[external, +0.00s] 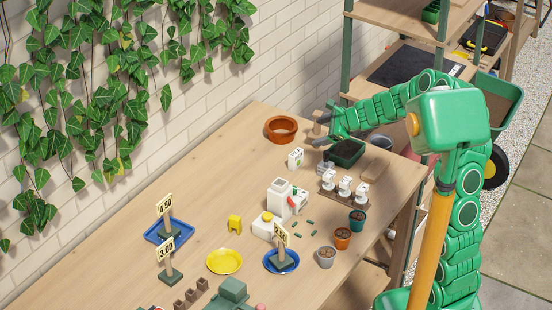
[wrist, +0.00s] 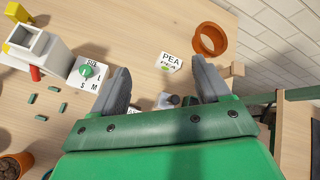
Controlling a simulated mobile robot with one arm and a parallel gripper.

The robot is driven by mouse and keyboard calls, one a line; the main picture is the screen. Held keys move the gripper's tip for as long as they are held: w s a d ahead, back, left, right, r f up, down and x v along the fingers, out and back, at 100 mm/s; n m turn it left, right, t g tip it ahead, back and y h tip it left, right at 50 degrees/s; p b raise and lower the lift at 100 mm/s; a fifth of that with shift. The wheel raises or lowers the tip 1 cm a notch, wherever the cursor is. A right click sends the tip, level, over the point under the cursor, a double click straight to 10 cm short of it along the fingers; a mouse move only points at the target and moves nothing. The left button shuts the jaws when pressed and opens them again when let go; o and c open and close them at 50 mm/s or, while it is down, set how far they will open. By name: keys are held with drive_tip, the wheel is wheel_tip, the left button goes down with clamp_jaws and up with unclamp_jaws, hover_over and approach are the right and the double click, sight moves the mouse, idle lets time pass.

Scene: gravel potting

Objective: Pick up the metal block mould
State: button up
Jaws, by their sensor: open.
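My gripper (external: 326,125) is above the far part of the bench, left of the dark green tray of soil. In the wrist view its grey fingers (wrist: 163,74) are spread apart with nothing held. A small grey metallic piece (external: 325,167), which looks like the metal block mould, lies on the bench in front of the soil tray. In the wrist view a small pale and dark piece (wrist: 166,101) shows low between the fingers, partly hidden by the gripper body; I cannot tell for sure that it is the mould.
A white PEA packet (external: 296,158) stands close left of the grey piece. The back-left bench is clear.

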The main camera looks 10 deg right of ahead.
drive_tip(key=w+d+r+m+t+y, duration=0.25)
drive_tip(key=d+r+m, duration=0.25)
drive_tip(key=d+m, duration=0.3)
drive_tip(key=n, duration=0.1)
approach(331, 168)
drive_tip(key=shift+h, duration=0.35)
drive_tip(key=w+a, duration=0.3)
drive_tip(key=shift+a+f, duration=0.1)
drive_tip(key=shift+w+f, duration=0.1)
drive_tip(key=shift+f, duration=0.55)
drive_tip(key=shift+x, duration=3.9)
drive_tip(key=shift+a+f, duration=0.1)
drive_tip(key=c, duration=1.2)
